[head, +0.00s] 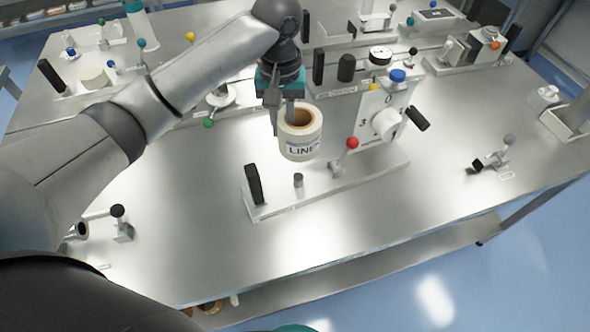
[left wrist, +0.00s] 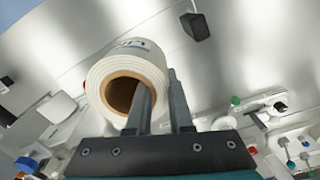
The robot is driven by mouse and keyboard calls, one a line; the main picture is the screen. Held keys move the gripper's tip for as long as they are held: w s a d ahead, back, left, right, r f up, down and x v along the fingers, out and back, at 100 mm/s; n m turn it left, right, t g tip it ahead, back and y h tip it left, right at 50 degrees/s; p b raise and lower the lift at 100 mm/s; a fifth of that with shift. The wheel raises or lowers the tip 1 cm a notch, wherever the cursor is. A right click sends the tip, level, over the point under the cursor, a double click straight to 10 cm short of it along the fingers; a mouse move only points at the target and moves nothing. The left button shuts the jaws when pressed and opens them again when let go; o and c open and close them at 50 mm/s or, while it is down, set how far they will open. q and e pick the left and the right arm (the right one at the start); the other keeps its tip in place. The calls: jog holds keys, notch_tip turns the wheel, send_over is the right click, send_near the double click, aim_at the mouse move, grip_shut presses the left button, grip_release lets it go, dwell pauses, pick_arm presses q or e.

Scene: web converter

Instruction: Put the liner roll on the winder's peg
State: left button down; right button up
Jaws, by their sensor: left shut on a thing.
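The liner roll (head: 300,148) is a cream roll with a brown core and a label reading "LINE…". My left gripper (head: 284,116) is shut on the roll's wall, with one finger inside the core and one outside. The roll also shows in the left wrist view (left wrist: 108,78), its open core facing the camera. In the head view it appears above the winder's base plate (head: 335,188). A short grey peg (head: 298,180) stands on that plate, just below the roll in the picture and apart from it. My right gripper is not in view.
A black upright handle (head: 254,184) stands left of the peg, and a red-knobbed lever (head: 351,144) to the right. Behind is a white panel (head: 378,122) with dial, blue knob and black handle.

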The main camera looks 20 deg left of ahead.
pick_arm(q)
notch_tip(320, 180, down, 15)
jog(key=shift+r+b, duration=0.1)
jog(key=shift+b, duration=0.55)
jog(key=shift+f, duration=0.2)
jog(key=c, duration=0.8)
grip_release()
jog(key=shift+r, duration=0.1)
notch_tip(320, 180, up, 12)
jog(key=shift+r+p, duration=0.1)
jog(key=shift+p, duration=0.55)
